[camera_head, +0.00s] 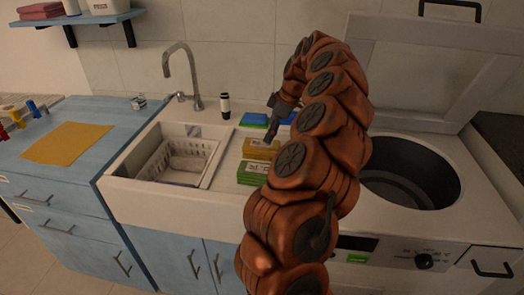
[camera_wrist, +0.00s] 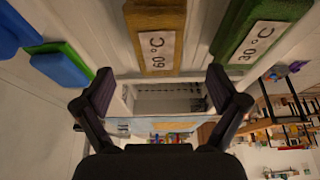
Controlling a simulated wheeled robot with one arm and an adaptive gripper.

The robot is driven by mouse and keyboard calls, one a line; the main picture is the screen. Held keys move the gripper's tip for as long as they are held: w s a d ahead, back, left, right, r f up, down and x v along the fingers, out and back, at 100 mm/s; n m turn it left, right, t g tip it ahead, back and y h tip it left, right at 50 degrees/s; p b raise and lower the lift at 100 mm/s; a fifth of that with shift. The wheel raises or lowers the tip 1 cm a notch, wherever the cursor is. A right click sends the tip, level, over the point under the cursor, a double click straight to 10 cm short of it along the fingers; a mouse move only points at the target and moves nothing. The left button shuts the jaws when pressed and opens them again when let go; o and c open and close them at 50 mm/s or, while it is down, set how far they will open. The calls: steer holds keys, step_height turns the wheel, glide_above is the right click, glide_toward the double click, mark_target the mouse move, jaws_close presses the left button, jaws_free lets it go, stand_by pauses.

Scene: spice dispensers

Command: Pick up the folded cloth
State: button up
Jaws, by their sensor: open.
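A folded dull-red cloth (camera_head: 42,9) lies on the wall shelf at the top left of the head view. A flat yellow cloth (camera_head: 68,143) lies on the blue counter at the left. My gripper (camera_head: 272,127) is above the sink's drainboard, far to the right of both cloths. In the wrist view my gripper (camera_wrist: 161,90) has its fingers spread, with nothing held between them. Beyond the fingertips is a yellow block (camera_wrist: 156,22) labelled 60 °C, with a green block (camera_wrist: 258,30) labelled 30 °C to its right. I cannot tell the distance to them.
A white basket (camera_head: 180,160) sits in the sink beside the tap (camera_head: 185,75). Blue and green pads (camera_head: 254,120) and a small dark-and-white bottle (camera_head: 225,105) stand behind the drainboard. An open washing machine (camera_head: 410,175) is at the right. Coloured clips (camera_head: 32,108) line the left counter.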

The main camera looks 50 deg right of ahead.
mark_target(263, 143)
steer(key=shift+p+x, duration=1.15)
steer(key=shift+x, duration=2.65)
steer(key=shift+w+d, duration=0.1)
steer(key=shift+d, duration=0.05)
steer(key=c, duration=1.4)
